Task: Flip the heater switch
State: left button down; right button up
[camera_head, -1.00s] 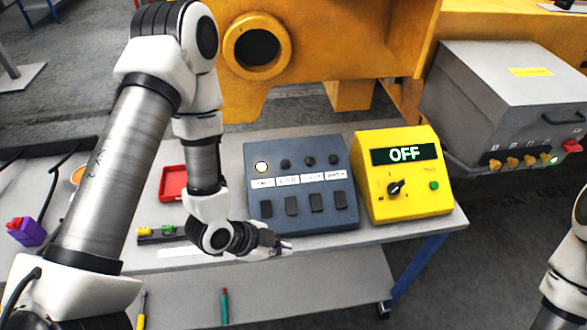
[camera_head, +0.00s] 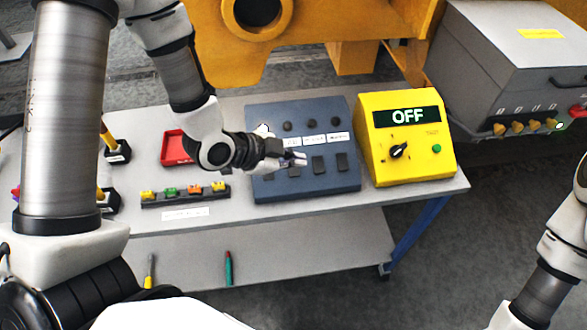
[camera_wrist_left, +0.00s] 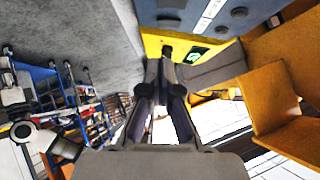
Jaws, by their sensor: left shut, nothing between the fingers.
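The blue-grey switch panel (camera_head: 327,188) lies on the bench with a row of dark rocker switches, white labels and round lamps above them. The label text is too small to read, so I cannot tell which rocker is the heater switch. My left gripper (camera_head: 301,159) is shut and empty, in front of the panel. Its tips are near the top of the second rocker (camera_head: 294,171); I cannot tell whether they touch. The gripper and wrist hide the leftmost rocker, label and lamp in part. The left wrist view shows the closed fingers (camera_wrist_left: 160,70) and the panel (camera_wrist_left: 225,14) above.
A yellow box (camera_head: 410,165) with a dial and an "OFF" display stands right of the panel. A red tray (camera_head: 174,148) and a rail of coloured blocks (camera_head: 186,198) are left. A grey cabinet (camera_head: 510,60) stands at right. My right arm shows at the right edge.

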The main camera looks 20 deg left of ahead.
aim_at(324, 170)
notch_tip(324, 170, down, 4)
jog(key=b, duration=0.3)
pick_arm(q)
jog(key=p+x, duration=0.3)
jog(key=x, duration=0.5)
jog(key=shift+w+f, duration=0.1)
jog(key=f, duration=0.1)
jog(key=f+p, duration=0.1)
jog(key=w+a+f, duration=0.1)
jog(key=shift+w+f, duration=0.1)
jog(key=shift+f, duration=0.15)
jog(key=shift+a+f, duration=0.1)
jog(key=shift+f, duration=0.2)
pick_arm(e)
notch_tip(324, 170, up, 4)
jog(key=shift+w+a+f, duration=0.1)
jog(key=shift+f, duration=0.05)
